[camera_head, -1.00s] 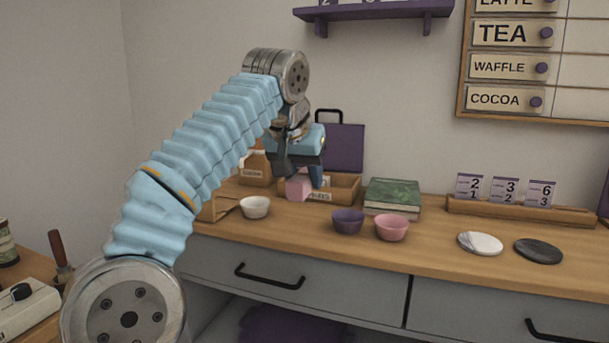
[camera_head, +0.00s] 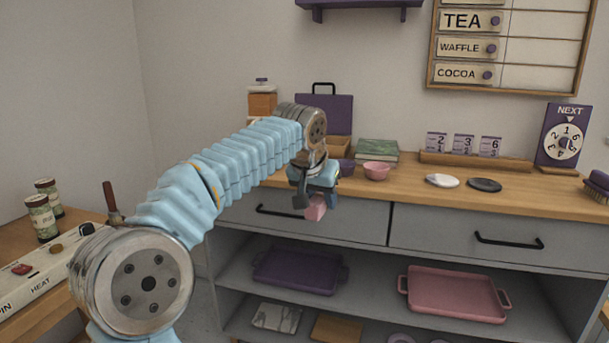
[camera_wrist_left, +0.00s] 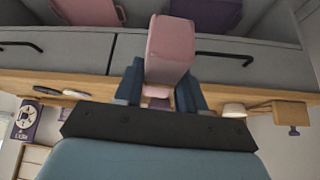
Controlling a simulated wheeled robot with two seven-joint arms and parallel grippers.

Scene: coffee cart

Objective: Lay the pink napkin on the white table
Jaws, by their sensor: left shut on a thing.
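The pink napkin (camera_head: 316,208) is a small folded pink block. My left gripper (camera_head: 313,196) is shut on it and holds it in the air in front of the grey drawers, below the counter top's edge. In the left wrist view the napkin (camera_wrist_left: 170,50) sits between the two dark blue fingers of my left gripper (camera_wrist_left: 158,88). No white table can be made out in these frames. My right gripper is not in view.
The wooden counter (camera_head: 410,178) holds a pink bowl (camera_head: 376,171), a green book (camera_head: 377,151), and two round coasters. A purple tray (camera_head: 297,272) and a pink tray (camera_head: 453,293) lie on the shelf below.

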